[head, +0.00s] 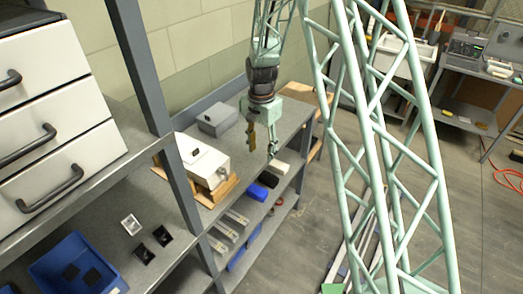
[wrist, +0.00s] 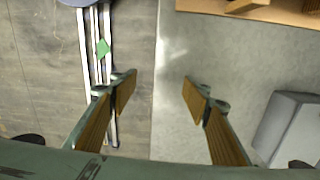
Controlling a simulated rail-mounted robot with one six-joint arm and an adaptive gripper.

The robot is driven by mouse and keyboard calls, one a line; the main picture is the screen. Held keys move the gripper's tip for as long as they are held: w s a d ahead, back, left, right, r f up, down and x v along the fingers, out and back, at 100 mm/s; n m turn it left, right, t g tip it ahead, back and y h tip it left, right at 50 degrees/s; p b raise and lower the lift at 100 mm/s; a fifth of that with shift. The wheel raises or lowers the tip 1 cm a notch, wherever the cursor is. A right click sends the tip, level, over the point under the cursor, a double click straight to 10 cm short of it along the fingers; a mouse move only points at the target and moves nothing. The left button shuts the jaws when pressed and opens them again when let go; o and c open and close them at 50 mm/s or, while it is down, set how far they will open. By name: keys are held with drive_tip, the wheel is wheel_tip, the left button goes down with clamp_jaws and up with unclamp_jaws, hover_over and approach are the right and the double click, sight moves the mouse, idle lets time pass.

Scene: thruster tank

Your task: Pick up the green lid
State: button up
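My gripper (head: 262,142) is open and empty above the grey bench in the head view. In the wrist view its two tan-padded fingers (wrist: 160,91) are wide apart, with only the bench edge and bare bench top behind the gap. I cannot clearly make out a green lid. A green patch (head: 332,288) shows at the bottom of the head view. I cannot tell if either is the lid.
The bench (head: 250,172) holds a grey box (head: 217,118) and a white box (head: 205,162) on a wooden base. The grey box is right of the fingers in the wrist view (wrist: 290,128). A blue bin (head: 50,266) and a grey upright (head: 180,180) stand left.

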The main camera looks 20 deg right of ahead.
drive_tip(key=o, duration=1.2)
drive_tip(key=shift+r, duration=0.15)
wheel_tip(320, 180, up, 12)
idle(0.5)
